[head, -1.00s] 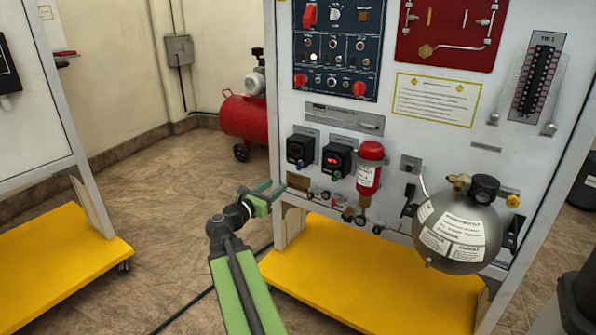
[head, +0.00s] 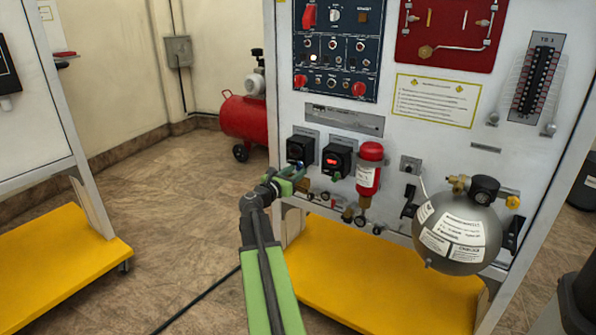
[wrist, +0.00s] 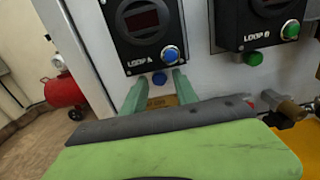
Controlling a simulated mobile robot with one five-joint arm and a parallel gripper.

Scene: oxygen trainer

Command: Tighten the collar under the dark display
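The dark display (head: 300,150) is the left of two black boxes on the panel; its screen is unlit. In the wrist view this box (wrist: 135,20) is marked LOOP A and has a blue button (wrist: 172,53) on its face. A blue collar (wrist: 159,78) sits just below the box. My gripper (head: 298,173) is open just under the box. In the wrist view its two green fingers (wrist: 160,80) stand on either side of the blue collar. I cannot tell whether they touch it. Brass-coloured metal shows between the fingers, lower down.
The LOOP B box (head: 336,160) has a lit red display and a green collar (wrist: 254,59) below it. A red cylinder (head: 369,168) and a grey sphere (head: 456,235) stand farther right. Small valves lie below the boxes. A yellow base shelf (head: 370,285) is underneath.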

